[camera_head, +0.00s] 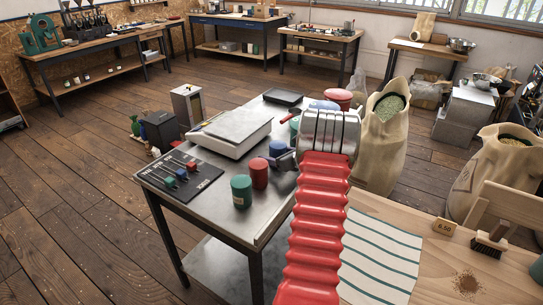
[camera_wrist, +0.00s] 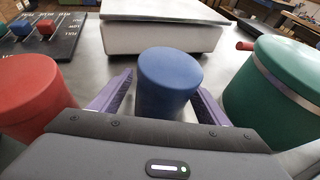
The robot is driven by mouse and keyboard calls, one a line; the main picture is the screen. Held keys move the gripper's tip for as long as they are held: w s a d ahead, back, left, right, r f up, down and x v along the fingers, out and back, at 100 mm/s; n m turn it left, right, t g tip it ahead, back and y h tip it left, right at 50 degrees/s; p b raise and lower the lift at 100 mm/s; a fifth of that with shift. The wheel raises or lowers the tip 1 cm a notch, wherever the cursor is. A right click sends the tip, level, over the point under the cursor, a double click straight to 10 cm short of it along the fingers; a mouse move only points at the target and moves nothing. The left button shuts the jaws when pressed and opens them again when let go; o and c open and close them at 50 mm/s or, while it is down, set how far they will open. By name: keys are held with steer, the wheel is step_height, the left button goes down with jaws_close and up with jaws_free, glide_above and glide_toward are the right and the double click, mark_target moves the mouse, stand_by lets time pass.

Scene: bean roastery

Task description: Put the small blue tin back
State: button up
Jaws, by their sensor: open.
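The small blue tin (camera_wrist: 168,80) stands upright on the steel table, between the two purple fingers of my gripper (camera_wrist: 162,88) in the wrist view. The fingers are apart, one on each side of the tin; whether either touches it I cannot tell. The tin's lower front is hidden behind my gripper's body. In the head view the small blue tin (camera_head: 277,148) shows in part beside my gripper (camera_head: 283,159). A small red tin (camera_wrist: 32,95) stands to its left in the wrist view, and a green tin with a silver band (camera_wrist: 280,85) to its right.
A flat scale (camera_head: 231,129) stands behind the tins. A dark board with coloured sliders (camera_head: 180,178) lies at the table's left. A small green tin (camera_head: 241,191) stands near the front edge. Larger red (camera_head: 338,97) and blue (camera_head: 323,105) tins stand farther back.

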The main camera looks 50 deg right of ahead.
steer(key=v, duration=1)
steer(key=shift+s+r, duration=0.15)
steer(key=shift+s, duration=0.1)
stand_by(0.5)
